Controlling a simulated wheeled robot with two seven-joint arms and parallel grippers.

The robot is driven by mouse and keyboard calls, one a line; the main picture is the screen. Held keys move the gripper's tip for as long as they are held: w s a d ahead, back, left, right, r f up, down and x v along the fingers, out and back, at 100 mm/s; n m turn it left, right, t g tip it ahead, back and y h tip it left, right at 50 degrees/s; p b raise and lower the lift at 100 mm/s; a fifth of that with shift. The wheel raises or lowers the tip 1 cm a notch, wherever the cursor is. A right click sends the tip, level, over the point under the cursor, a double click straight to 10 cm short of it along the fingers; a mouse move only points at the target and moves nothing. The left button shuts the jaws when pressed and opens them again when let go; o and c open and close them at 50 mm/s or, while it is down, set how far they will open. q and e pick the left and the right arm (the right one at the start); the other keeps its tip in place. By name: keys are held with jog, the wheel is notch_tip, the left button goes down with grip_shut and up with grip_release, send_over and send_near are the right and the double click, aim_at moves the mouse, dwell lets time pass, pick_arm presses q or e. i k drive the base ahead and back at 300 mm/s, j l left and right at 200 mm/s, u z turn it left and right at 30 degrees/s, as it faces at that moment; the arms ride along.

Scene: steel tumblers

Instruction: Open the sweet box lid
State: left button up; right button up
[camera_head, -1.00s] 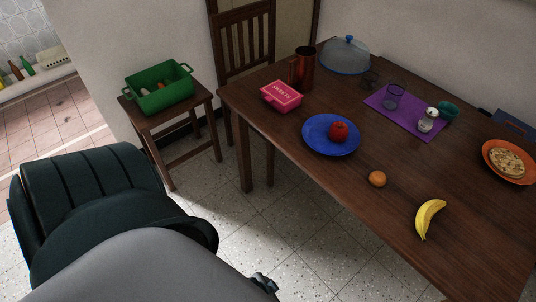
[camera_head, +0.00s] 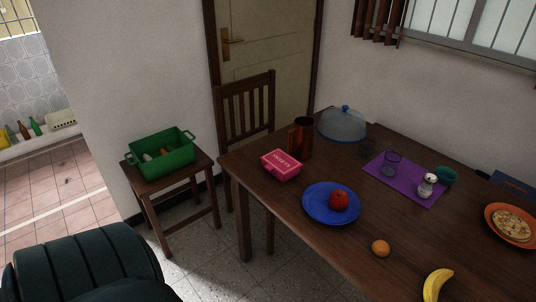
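The sweet box (camera_head: 283,165) is a small pink-red box with a pale label on its lid. It sits on the dark wooden table (camera_head: 290,213) near the table's left corner, and its lid looks shut. Neither gripper shows in the head view.
A copper mug (camera_head: 302,138) stands just behind the box, and a blue plate (camera_head: 318,213) with a red fruit (camera_head: 340,200) lies in front right. A chair (camera_head: 245,115) is behind the table. A stool (camera_head: 150,186) holds a green crate (camera_head: 172,158) at left.

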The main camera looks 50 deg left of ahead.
aim_at(277, 159)
jog(key=i, duration=0.5)
jog(key=u, duration=1.65)
